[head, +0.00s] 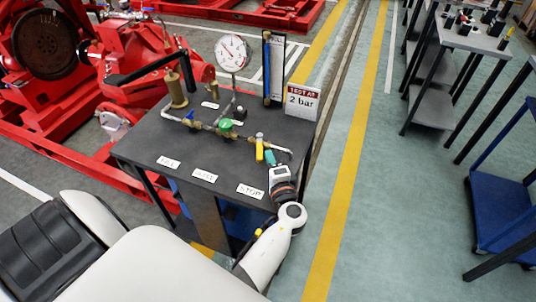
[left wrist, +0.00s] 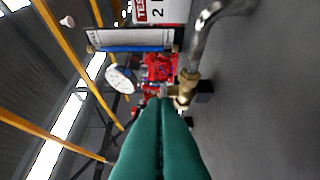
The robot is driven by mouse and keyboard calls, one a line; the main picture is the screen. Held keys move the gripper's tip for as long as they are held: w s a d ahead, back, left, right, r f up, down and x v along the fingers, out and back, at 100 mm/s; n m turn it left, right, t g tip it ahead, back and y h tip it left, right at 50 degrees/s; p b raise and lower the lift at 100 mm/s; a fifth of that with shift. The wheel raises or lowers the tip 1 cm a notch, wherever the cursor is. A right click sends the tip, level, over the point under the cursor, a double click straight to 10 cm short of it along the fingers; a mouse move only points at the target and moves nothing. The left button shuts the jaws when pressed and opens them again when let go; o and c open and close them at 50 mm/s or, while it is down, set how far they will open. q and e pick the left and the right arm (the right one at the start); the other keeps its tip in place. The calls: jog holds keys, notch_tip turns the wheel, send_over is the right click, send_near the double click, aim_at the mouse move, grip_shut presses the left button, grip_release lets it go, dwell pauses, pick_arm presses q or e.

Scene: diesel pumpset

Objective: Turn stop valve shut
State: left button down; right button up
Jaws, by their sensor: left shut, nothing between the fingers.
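The stop valve (head: 259,149) has a yellow lever and sits at the right end of the pipe run on the dark bench, behind the STOP label (head: 250,191). My left gripper (head: 270,158) has teal fingers, shut and empty, right beside the yellow lever; I cannot tell whether they touch it. In the left wrist view the shut fingers (left wrist: 160,108) point at a brass valve body (left wrist: 184,88) with a bent silver pipe. The yellow lever does not show there. My right gripper is not in view.
The bench (head: 140,148) also carries a blue-handled valve (head: 189,117), a green-handled valve (head: 226,125), a pressure gauge (head: 232,53), a sight tube (head: 267,70) and a "TEST AT 2 bar" sign (head: 302,101). Red pump machinery (head: 120,65) stands left.

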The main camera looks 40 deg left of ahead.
aim_at(259, 161)
pick_arm(q)
jog(key=shift+s, duration=0.15)
jog(key=s+a+m+t+h, duration=0.1)
jog(key=h, duration=0.1)
jog(key=s+a+m+t+h, duration=0.1)
jog(key=m+t, duration=0.1)
jog(key=shift+a+m+h+b, duration=0.15)
jog(key=shift+m+h+b, duration=0.15)
jog(key=shift+h+b, duration=0.1)
jog(key=shift+s+a+m+t+h+b, duration=0.15)
jog(key=shift+a+m+t+h+b, duration=0.1)
jog(key=shift+m+t+h, duration=0.15)
jog(key=shift+s+a+m+t+h+b, duration=0.1)
jog(key=shift+s+a+m+t+h, duration=0.15)
jog(key=shift+h, duration=0.25)
jog(key=shift+w, duration=0.1)
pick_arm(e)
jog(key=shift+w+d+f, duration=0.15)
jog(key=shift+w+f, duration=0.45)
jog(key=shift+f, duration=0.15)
pick_arm(q)
jog(key=shift+w, duration=0.1)
